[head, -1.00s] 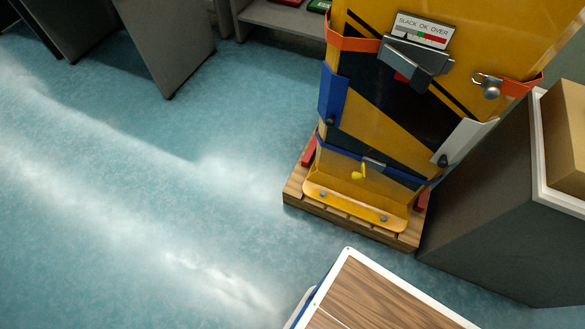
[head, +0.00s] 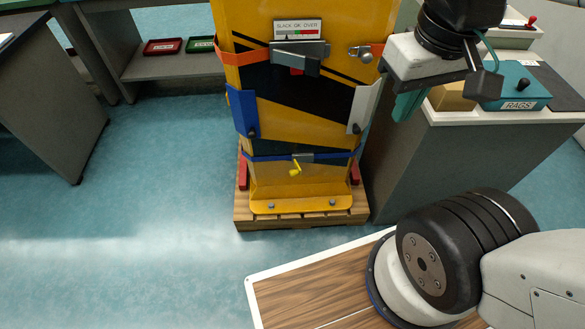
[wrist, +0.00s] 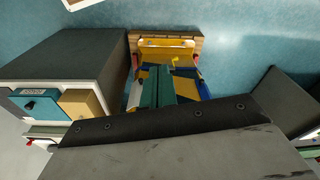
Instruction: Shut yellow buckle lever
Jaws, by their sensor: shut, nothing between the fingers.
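The yellow buckle lever (head: 295,168) hangs at a slant from a small grey buckle (head: 302,157) on the low blue strap (head: 262,157), near the foot of the yellow and black gate panel (head: 300,100). The lever also shows small in the wrist view (wrist: 174,61), just beyond the fingertips in the picture. My gripper (head: 404,112) has teal fingers, shut and empty. It is at the upper right in the head view, well apart from the lever and higher. The teal fingers also show in the wrist view (wrist: 160,86).
An orange strap (head: 255,56) with a grey buckle (head: 299,56) crosses the panel above. The panel stands on a wooden pallet (head: 285,221). A grey cabinet (head: 400,160) with a RAGS box (head: 518,90) stands close on the right. Floor is free to the left.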

